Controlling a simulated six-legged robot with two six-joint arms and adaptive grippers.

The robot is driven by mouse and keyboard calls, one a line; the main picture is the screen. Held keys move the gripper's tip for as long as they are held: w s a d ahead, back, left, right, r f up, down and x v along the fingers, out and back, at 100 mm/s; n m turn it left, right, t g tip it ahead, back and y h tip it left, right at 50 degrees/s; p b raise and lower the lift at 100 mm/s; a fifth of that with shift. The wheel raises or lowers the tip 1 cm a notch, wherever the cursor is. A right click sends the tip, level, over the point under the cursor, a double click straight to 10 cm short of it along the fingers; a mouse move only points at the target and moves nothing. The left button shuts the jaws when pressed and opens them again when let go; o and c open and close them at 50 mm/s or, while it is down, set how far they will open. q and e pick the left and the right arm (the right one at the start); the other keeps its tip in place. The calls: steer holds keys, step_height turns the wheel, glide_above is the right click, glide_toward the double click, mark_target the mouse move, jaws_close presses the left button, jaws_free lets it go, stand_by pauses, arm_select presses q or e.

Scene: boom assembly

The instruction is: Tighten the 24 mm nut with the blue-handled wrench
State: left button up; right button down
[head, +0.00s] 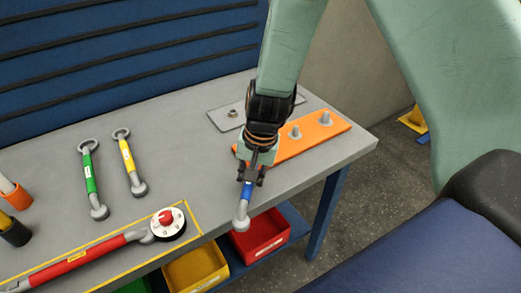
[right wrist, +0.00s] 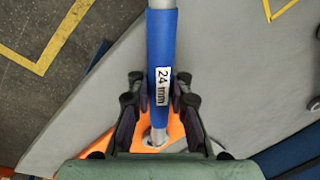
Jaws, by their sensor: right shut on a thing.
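My right gripper (head: 250,176) is shut on the blue-handled wrench (head: 246,192), above the front of the grey table. The wrench's lower grey end (head: 240,222) hangs past the table's front edge in the head view. In the right wrist view the gripper (right wrist: 160,88) grips the blue handle (right wrist: 161,40), labelled "24 mm". The orange plate (head: 310,139) lies just behind the gripper and carries grey studs with nuts (head: 325,118). My arm hides part of the plate, and I cannot tell which nut is the 24 mm one. My left gripper is not in view.
A green wrench (head: 91,175) and a yellow wrench (head: 127,157) lie on the table (head: 200,160). A red torque tool (head: 90,257) with a dial lies at the front left. A grey plate (head: 217,119) lies at the back. Red (head: 262,237) and yellow (head: 194,268) bins stand below.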

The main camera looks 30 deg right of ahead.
steer(key=shift+w+a, duration=0.15)
steer(key=shift+a, duration=0.05)
steer(key=shift+w+m, duration=0.1)
steer(key=shift+m, duration=0.2)
steer(key=shift+w+a+m, duration=0.2)
steer(key=shift+a+m, duration=0.1)
steer(key=shift+s+d, duration=0.15)
stand_by(0.3)
steer(key=shift+s+d+n, duration=0.3)
steer(key=shift+d+n, duration=0.05)
steer(key=shift+n, duration=0.25)
steer(key=shift+r, duration=0.1)
